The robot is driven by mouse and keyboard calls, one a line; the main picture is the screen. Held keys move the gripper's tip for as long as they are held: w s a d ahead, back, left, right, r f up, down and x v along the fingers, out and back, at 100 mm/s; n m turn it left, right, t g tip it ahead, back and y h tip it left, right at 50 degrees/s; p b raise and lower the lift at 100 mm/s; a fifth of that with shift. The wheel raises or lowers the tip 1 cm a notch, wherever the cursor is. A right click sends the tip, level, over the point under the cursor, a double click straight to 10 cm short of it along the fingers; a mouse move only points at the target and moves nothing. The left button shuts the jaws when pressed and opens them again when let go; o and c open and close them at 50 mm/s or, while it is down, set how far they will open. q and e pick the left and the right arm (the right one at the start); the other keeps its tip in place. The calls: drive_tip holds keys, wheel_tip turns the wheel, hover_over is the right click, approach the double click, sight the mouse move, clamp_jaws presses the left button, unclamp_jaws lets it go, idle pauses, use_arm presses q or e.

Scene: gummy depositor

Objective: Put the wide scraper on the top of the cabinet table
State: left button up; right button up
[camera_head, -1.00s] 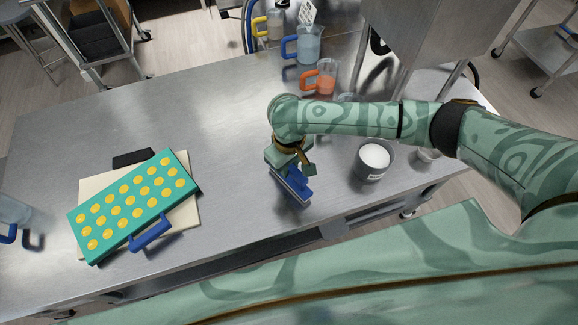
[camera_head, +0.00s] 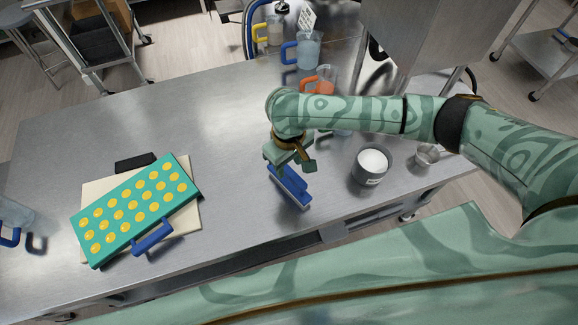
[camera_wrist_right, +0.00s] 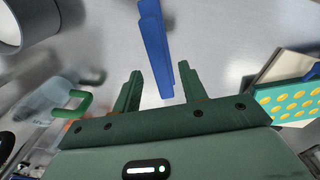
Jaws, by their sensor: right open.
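The wide scraper (camera_head: 291,190) is a blue piece with a pale lower edge. It appears to rest on the metal cabinet table (camera_head: 190,120), near its front edge. My right gripper (camera_head: 286,166) is just above it, at its upper end. In the right wrist view, the blue scraper (camera_wrist_right: 156,48) runs up from between the two spread fingers (camera_wrist_right: 161,85) and extends past them. The gripper is open, with gaps on both sides of the scraper. The gripper partly hides the scraper's upper end in the head view. My left gripper is out of view.
A teal mould (camera_head: 135,212) with several yellow gummies lies on a cream board (camera_head: 95,190) at left, a blue handle (camera_head: 153,236) at its front. A grey pot (camera_head: 371,168) of white powder stands right of the scraper. Jugs stand behind. The table's middle left is clear.

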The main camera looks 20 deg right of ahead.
wheel_tip(320, 180, up, 8)
drive_tip(key=p, duration=0.2)
idle(0.5)
